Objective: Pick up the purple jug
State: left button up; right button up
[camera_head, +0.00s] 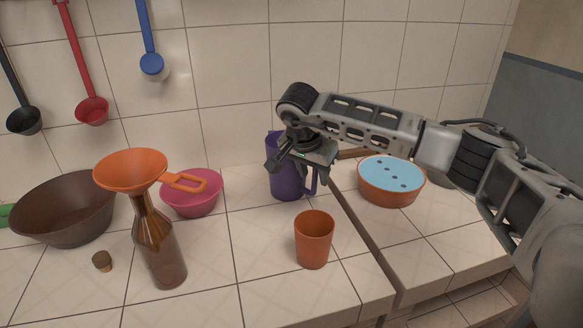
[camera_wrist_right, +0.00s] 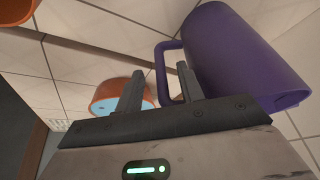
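The purple jug (camera_head: 287,184) stands upright on the tiled counter near the back wall, partly hidden by my right gripper. In the right wrist view the jug (camera_wrist_right: 235,55) fills the upper right, its handle (camera_wrist_right: 161,75) toward the picture's middle. My right gripper (camera_head: 299,163) is at the jug's upper part. In the wrist view its two fingers (camera_wrist_right: 160,72) are spread apart, with the handle showing between them and the right finger overlapping the handle's opening. I cannot tell how deep the fingers reach around the handle. My left gripper is not in view.
An orange cup (camera_head: 313,240) stands in front of the jug. A pink bowl (camera_head: 192,196), a brown bottle (camera_head: 160,250) with an orange funnel (camera_head: 131,170) and a brown bowl (camera_head: 62,212) are left. An orange bowl with blue top (camera_head: 391,178) is right, past a counter gap.

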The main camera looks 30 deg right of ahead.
jog(key=shift+w+d+f, duration=0.1)
jog(key=shift+f, duration=0.4)
grip_shut()
jog(key=shift+r, duration=0.1)
